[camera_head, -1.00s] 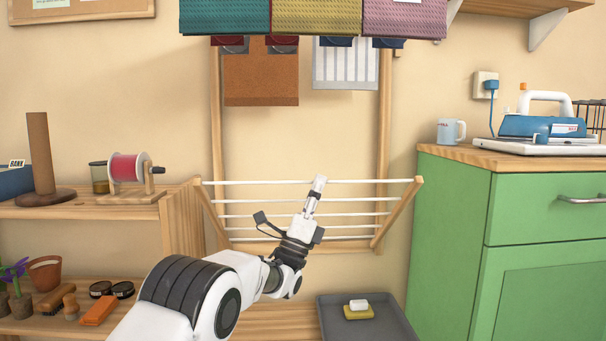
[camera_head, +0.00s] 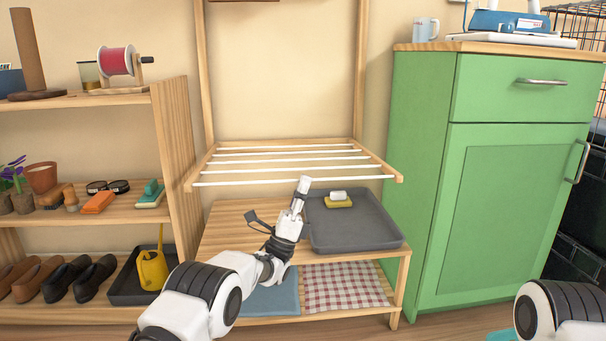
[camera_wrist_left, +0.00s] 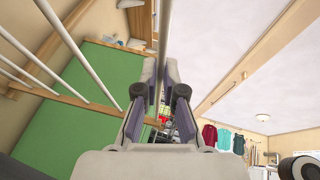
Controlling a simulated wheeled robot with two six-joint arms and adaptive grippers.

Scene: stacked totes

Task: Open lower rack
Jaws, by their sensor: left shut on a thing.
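The lower rack (camera_head: 397,176) is a wooden frame with several white rods, fixed to an upright wooden frame on the wall. It stands out from the wall, roughly level, its front rod nearest me. My left gripper (camera_head: 303,184) is shut on that front rod, near its middle. In the left wrist view, the rod (camera_wrist_left: 164,25) runs between the fingers of the left gripper (camera_wrist_left: 162,68), and other rods of the rack (camera_wrist_left: 72,45) show at left. Part of my right arm shows at the lower right; its gripper is out of view.
Below the rack, a low wooden bench (camera_head: 228,228) bears a grey tray (camera_head: 385,229) with a yellow sponge (camera_head: 338,203). A wooden shelf unit (camera_head: 177,140) stands close on the left and a green cabinet (camera_head: 420,180) on the right. Free air lies in front of the rack.

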